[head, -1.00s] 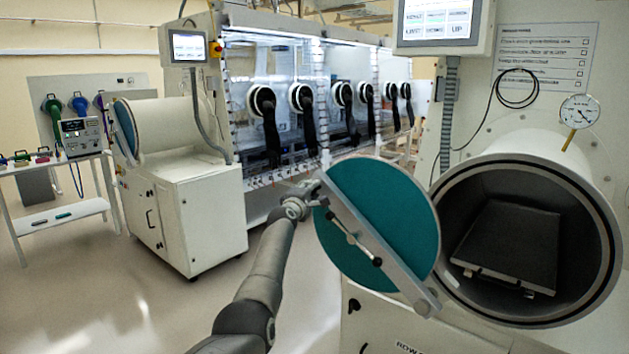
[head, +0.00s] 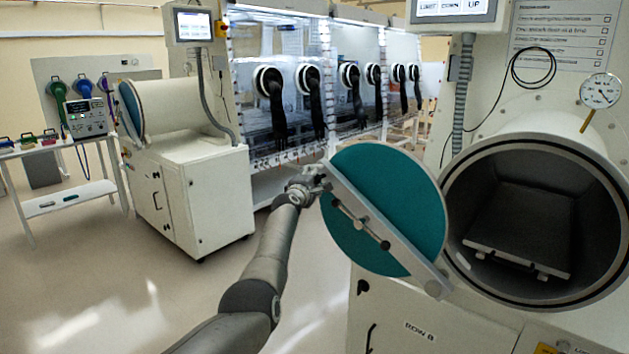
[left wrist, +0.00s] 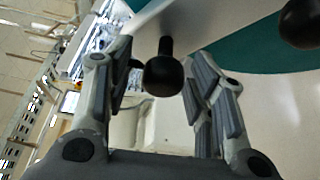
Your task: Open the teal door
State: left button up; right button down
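The teal door (head: 385,180) stands swung open to the left of the round chamber opening (head: 450,215). A grey bar (head: 385,225) crosses its face diagonally, with a thin handle rod and black knobs (head: 385,245) beside it. My left gripper (head: 322,180) is at the upper left end of the bar, at the door's free edge. In the left wrist view the left gripper (left wrist: 160,95) has its fingers apart, with a black knob (left wrist: 163,76) between them and gaps on both sides. A second black knob (left wrist: 300,22) shows at upper right. My right gripper is out of view.
Inside the chamber is a dark sliding tray (head: 515,250). A gauge (head: 600,91) sits on top of the chamber. A white cabinet (head: 195,195) and a side table (head: 70,200) stand to the left. The floor at lower left is clear.

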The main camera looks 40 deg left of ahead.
pick_arm(q)
jog(key=shift+d+f, duration=0.1)
jog(key=shift+d, duration=0.15)
jog(key=v, duration=1.1)
jog(key=shift+s, duration=0.5)
jog(key=shift+a, duration=0.1)
dwell(0.4)
